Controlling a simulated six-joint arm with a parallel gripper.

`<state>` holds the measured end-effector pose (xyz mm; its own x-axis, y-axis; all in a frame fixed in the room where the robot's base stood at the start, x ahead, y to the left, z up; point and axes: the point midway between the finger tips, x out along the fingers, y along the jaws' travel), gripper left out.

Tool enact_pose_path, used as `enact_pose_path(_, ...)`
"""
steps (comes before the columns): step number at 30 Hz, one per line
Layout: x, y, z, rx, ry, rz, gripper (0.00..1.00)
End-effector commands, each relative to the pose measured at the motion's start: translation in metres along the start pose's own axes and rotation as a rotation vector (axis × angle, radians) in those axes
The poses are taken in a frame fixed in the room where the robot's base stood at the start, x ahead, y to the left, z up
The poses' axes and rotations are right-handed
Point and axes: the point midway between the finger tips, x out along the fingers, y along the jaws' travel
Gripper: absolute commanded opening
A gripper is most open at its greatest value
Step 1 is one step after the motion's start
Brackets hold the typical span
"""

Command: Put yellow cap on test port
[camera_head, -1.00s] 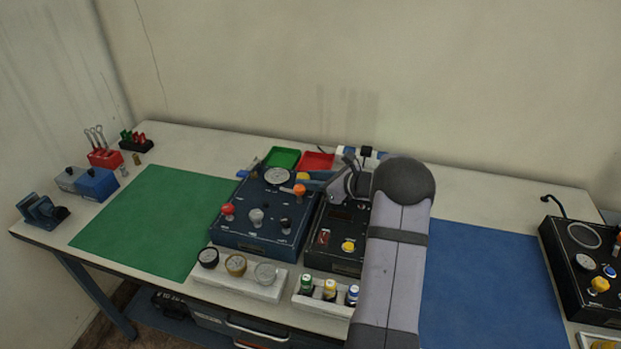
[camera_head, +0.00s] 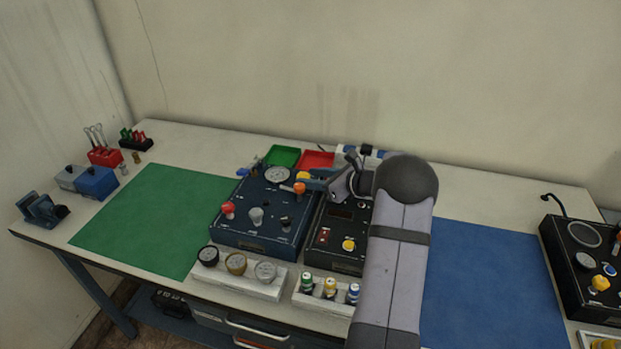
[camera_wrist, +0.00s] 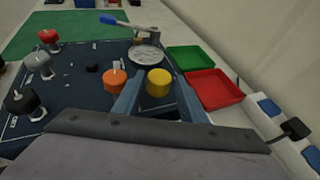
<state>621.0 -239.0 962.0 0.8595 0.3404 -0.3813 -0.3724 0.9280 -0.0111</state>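The yellow cap (camera_wrist: 159,83) is a short cylinder between the tips of my gripper (camera_wrist: 158,88) in the wrist view. The two blue fingers lie close along its sides and look shut on it. In the head view the yellow cap (camera_head: 303,176) shows beside my gripper (camera_head: 313,181), at the back right of the blue panel (camera_head: 257,239). An orange cap or knob (camera_wrist: 115,79) sits just left of my fingers, with a light pin behind it. I cannot tell which fitting is the test port. The cap's underside is hidden.
A round gauge (camera_wrist: 146,57) lies just beyond my fingertips. Red (camera_wrist: 49,38), grey and black knobs stand on the panel. Green (camera_wrist: 190,59) and red (camera_wrist: 214,89) trays lie behind. A dark box (camera_head: 336,238) is beside the panel, partly covered by my arm. The green mat (camera_head: 150,220) is clear.

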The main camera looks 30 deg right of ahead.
Motion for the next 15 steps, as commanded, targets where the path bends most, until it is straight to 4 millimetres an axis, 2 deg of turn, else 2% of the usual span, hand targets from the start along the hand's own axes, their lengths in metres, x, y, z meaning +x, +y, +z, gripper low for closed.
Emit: enact_pose_path(15,-0.087,-0.001,-0.002,0.000,-0.001,-0.004,0.38)
